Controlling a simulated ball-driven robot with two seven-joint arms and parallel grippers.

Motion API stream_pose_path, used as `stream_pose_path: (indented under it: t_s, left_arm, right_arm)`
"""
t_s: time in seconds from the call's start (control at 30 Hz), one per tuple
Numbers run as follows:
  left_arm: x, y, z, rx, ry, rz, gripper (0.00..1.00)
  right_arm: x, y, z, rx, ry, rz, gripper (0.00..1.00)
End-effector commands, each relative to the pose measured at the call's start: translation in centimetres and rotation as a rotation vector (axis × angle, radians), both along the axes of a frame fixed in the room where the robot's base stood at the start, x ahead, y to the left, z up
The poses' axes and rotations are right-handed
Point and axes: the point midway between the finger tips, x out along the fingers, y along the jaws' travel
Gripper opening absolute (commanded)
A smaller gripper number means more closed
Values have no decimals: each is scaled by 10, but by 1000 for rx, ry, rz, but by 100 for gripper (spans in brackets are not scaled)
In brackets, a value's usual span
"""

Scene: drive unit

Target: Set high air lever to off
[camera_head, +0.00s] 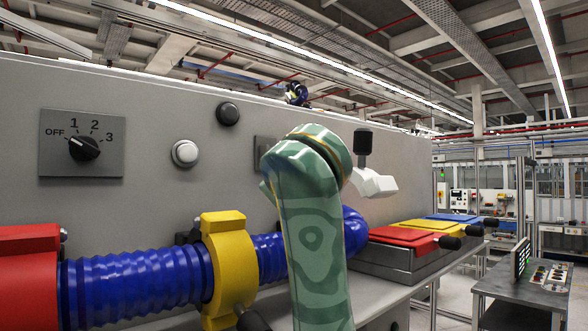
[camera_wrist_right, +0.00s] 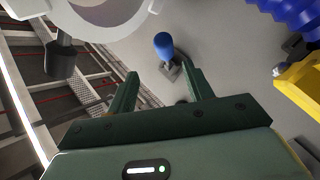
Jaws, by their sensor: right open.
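A lever with a blue rounded handle (camera_wrist_right: 163,44) stands out from a small dark base on the grey panel in the right wrist view. No label on it is readable, so I cannot tell from text that it is the high air lever. My right gripper (camera_wrist_right: 163,82) is open and empty. Its two dark green fingers frame the lever in the picture, with the handle beyond the tips and apparently untouched. In the head view my green right arm hides the gripper and the lever. My left gripper is not in view.
A dial (camera_head: 84,147) marked OFF, 1, 2, 3, a black button (camera_head: 228,113) and a white button (camera_head: 185,153) sit on the panel. A blue ribbed hose (camera_head: 135,283) with a yellow clamp (camera_head: 228,262) runs below. A white part with a black knob (camera_head: 363,141) stands right of my arm.

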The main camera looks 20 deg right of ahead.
Motion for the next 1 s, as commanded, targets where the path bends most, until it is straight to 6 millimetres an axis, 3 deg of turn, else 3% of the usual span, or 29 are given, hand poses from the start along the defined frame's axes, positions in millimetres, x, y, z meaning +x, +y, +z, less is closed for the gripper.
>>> stream_pose_path:
  t_s: [0.2,0.5,0.93,1.0]
  left_arm:
    - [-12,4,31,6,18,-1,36]
    - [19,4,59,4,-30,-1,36]
    - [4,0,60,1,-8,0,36]
    - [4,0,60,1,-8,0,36]
  right_arm:
    - [55,-19,5,-3,6,-4,51]
    - [109,-36,4,-2,3,-1,51]
    - [120,-39,0,0,1,1,51]
    - [120,-39,0,0,1,1,32]
